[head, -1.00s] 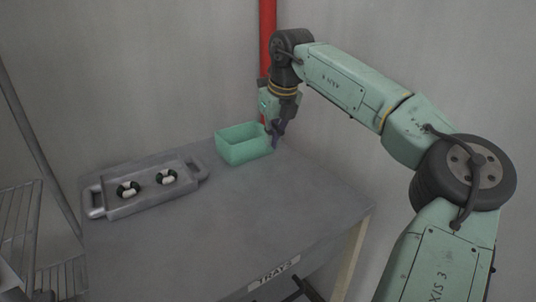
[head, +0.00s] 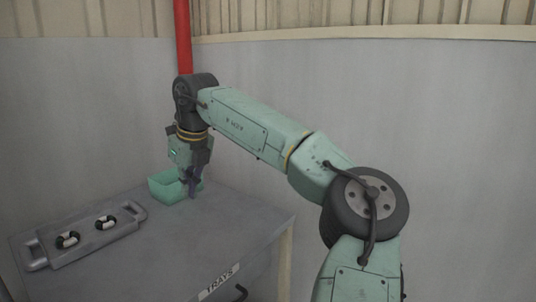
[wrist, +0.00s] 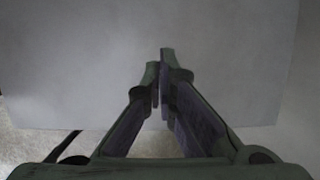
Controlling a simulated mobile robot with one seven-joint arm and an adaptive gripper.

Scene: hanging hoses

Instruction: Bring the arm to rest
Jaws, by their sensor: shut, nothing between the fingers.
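My gripper (head: 192,194) hangs pointing down at the right side of the green bin in the head view, near the table's back. In the wrist view my gripper (wrist: 160,62) has its fingertips together with nothing between them. Bare grey surface lies below the fingers there. The arm reaches from the lower right up and over to the left, its elbow bent. The gripper partly covers the bin's right side. Whether the fingertips touch the table cannot be told.
The green bin (head: 163,189) stands on the grey table (head: 180,250). A grey tray (head: 38,252) at left carries two black-and-white rings, the left ring (head: 67,240) and the right ring (head: 105,222). A red pipe (head: 183,40) rises behind. The table's front right is clear.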

